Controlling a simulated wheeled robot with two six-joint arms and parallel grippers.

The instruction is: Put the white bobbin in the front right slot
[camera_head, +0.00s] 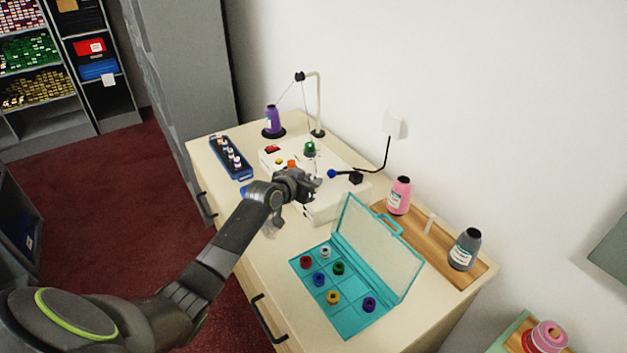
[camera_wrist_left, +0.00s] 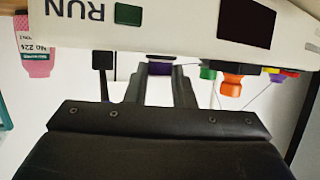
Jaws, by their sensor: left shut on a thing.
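My left gripper (camera_head: 314,184) is over the front of the white winding machine (camera_head: 325,208), shut on a small purple thing (camera_wrist_left: 160,69) partly hidden between the fingers in the left wrist view. I cannot tell exactly what that thing is. A whitish bobbin (camera_head: 325,252) sits in a far slot of the open teal box (camera_head: 377,325). The box also holds a red bobbin (camera_head: 306,262), a blue one (camera_head: 319,279), a green one (camera_head: 339,268), a yellow one (camera_head: 333,297) and a purple one (camera_head: 369,304). Some near slots look empty. My right gripper is out of view.
The box's raised lid (camera_head: 375,250) stands on its wall side. A wooden tray (camera_head: 465,272) behind it holds pink (camera_head: 399,195) and grey (camera_head: 465,249) thread cones. A purple cone (camera_head: 273,122) and a blue rack (camera_head: 231,158) are on the far counter.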

